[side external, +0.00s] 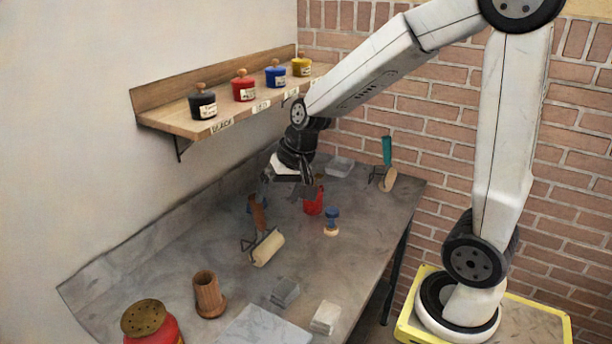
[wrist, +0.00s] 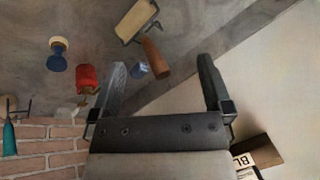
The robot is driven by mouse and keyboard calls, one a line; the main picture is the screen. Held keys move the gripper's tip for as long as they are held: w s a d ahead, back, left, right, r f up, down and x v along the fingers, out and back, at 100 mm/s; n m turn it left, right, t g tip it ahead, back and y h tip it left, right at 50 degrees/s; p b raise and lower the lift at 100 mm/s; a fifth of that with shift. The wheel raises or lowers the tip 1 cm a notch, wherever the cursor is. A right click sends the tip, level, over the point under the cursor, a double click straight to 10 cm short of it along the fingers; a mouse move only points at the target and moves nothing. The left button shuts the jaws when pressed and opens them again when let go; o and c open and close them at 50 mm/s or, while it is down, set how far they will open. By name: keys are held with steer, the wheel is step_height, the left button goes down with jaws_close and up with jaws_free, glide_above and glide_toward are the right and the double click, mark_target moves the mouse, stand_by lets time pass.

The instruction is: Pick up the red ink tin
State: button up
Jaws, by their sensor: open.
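Another red tin (side external: 243,88), with a wooden knob and white label, stands on the wall shelf. My gripper (side external: 287,190) is over the bench, pointing down, beside the bench tin. In the wrist view my gripper (wrist: 163,68) has its fingers wide apart with nothing held between them.
The wooden shelf (side external: 180,122) also holds black, blue and yellow tins. On the workbench (side external: 190,250) are a roller (side external: 266,247), a blue-topped stamp (side external: 331,222), a green-handled roller (side external: 387,165), a wooden cup (side external: 209,296) and a small blue item (wrist: 140,68) near the jaws.

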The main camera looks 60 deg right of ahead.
steer(key=w+d+r+m+t+y, duration=0.25)
steer(key=w+r+m, duration=0.2)
steer(key=r, duration=0.35)
steer(key=w+d+r+m+t+y, duration=0.1)
steer(key=w+d+r+m+t, duration=0.15)
steer(key=w+d+r, duration=0.35)
steer(key=m+t+y, duration=0.2)
steer(key=m, duration=1.3)
glide_toward(244, 88)
steer(key=w+f, duration=0.2)
steer(key=shift+w+a+f, duration=0.1)
steer(key=shift+w+f, duration=0.05)
steer(key=shift+w, duration=0.2)
steer(key=shift+w+a+f+m+t, duration=0.15)
steer(key=shift+w+f+t, duration=0.1)
steer(key=shift+w, duration=0.3)
steer(key=shift+w+a+f+m+t, duration=0.1)
steer(key=shift+w+f+m+t, duration=0.1)
steer(key=shift+w, duration=0.4)
steer(key=shift+x, duration=2.55)
steer(key=shift+d, duration=0.15)
